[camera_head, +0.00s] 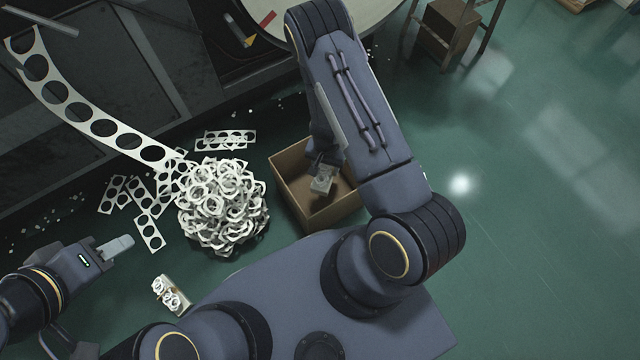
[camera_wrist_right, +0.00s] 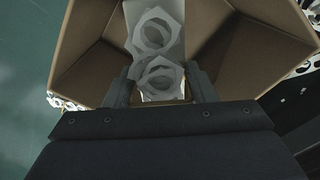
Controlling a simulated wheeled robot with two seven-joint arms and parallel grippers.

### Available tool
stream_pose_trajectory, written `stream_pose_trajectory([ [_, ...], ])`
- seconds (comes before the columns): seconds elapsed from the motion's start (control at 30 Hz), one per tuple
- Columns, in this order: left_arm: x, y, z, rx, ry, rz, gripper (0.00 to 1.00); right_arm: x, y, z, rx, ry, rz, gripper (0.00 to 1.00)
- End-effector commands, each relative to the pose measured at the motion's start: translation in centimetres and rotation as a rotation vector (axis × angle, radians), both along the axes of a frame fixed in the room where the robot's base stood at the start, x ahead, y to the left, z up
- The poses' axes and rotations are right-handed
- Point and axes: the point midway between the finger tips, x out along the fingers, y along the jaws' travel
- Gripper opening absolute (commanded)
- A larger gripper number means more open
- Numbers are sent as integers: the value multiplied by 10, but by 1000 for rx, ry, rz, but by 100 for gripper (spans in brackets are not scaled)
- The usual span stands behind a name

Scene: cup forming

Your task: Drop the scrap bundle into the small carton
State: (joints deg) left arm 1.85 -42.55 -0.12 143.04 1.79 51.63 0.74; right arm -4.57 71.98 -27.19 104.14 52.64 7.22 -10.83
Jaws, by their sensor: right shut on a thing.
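The small carton (camera_head: 284,166) is an open brown box on the floor, right of a scrap heap in the head view. My right gripper (camera_head: 323,176) points down over the carton's opening. In the right wrist view, my right gripper (camera_wrist_right: 160,88) is shut on a scrap bundle (camera_wrist_right: 152,35), a pale block of ring-shaped offcuts. The carton's inner walls (camera_wrist_right: 242,48) surround the bundle in that view; whether the bundle touches them cannot be told. My left gripper (camera_head: 115,246) is low at the left, apart from the carton; its finger gap cannot be made out.
A large heap of white ring scraps (camera_head: 222,205) stands close left of the carton. Another small bundle (camera_head: 172,295) lies below it. A punched strip (camera_head: 95,115) comes down from the dark machine (camera_head: 130,60). A wooden stand (camera_head: 450,30) is at the top. The green floor at the right is clear.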

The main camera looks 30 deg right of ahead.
Motion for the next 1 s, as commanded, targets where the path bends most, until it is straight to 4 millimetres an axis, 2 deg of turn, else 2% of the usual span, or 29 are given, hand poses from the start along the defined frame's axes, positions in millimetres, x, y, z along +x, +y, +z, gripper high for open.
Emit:
stream_pose_trajectory([
  [0.1, 0, 0, 1, 0, 0, 0, 36, 0, 0, 1, 0, 0, 0, 24],
  [0.13, 0, 0, 1, 0, 0, 0, 36, 0, 0, 1, 0, 0, 0, 55],
  [0.3, 0, 0, 1, 0, 0, 0, 36, 0, 0, 1, 0, 0, 0, 76],
  [0.63, 0, 0, 4, 0, 0, 0, 36, 1, 0, 7, 1, -1, 0, 76],
  [1.0, 0, 0, 31, 0, 0, 0, 36, 1, 0, 67, -1, -2, 1, 76],
])
